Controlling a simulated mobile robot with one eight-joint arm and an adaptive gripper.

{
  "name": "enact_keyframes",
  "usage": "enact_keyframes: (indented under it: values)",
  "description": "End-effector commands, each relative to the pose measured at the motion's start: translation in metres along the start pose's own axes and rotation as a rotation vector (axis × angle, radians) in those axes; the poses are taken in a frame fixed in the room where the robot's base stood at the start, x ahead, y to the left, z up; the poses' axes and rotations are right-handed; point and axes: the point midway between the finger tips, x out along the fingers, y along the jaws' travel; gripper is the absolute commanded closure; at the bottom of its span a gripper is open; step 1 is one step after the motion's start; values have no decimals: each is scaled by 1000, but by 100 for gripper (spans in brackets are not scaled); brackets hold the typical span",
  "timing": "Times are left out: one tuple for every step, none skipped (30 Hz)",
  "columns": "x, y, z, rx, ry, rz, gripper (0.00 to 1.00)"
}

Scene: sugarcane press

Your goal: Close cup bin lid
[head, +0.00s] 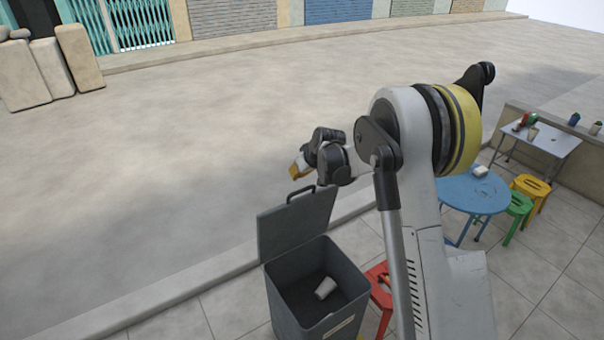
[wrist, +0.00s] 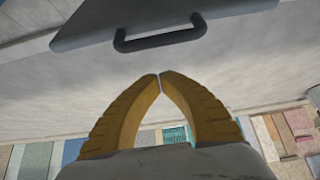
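The dark grey cup bin (head: 318,290) stands on the tiled pavement. Its lid (head: 297,226) is raised upright at the back edge, with a black handle (head: 301,192) on its upper edge. A white cup (head: 325,288) lies inside the bin. My gripper (head: 295,172) is just above and beyond the lid's top edge in the head view. In the wrist view, the two yellow fingers of my gripper (wrist: 160,77) meet at the tips with nothing between them. The lid (wrist: 220,12) and its handle (wrist: 161,38) show ahead of the fingertips, apart from them.
A red stool (head: 379,290) stands close to the bin's right side, partly hidden by my arm. A blue round table (head: 473,192) with green (head: 518,208) and yellow stools (head: 531,186) is farther right. The road behind the bin is open.

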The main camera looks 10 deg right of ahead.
Motion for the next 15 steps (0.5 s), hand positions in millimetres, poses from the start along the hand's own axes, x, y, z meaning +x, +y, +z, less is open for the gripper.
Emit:
enact_keyframes:
  values:
    - [14, 0, 2, -1, 0, 0, 100]
    - [20, 0, 2, 0, 0, 0, 100]
    - [28, 0, 2, 0, 0, 0, 100]
    - [34, 0, 2, 1, 0, 0, 100]
    - [35, 0, 3, 2, 1, 0, 100]
    - [26, 1, 10, 3, 0, 1, 100]
    - [23, 1, 14, 2, 0, 1, 100]
    - [20, 0, 17, 2, 0, 1, 100]
    - [17, 0, 21, 2, 0, 1, 100]
    - [15, 0, 23, 2, 0, 1, 100]
    - [13, 0, 25, 2, 0, 1, 100]
    - [10, 0, 27, 2, 0, 1, 100]
    - [9, 0, 28, 2, 0, 0, 100]
    - [8, 0, 30, 2, 0, 0, 100]
    - [7, 0, 30, 2, 0, 0, 100]
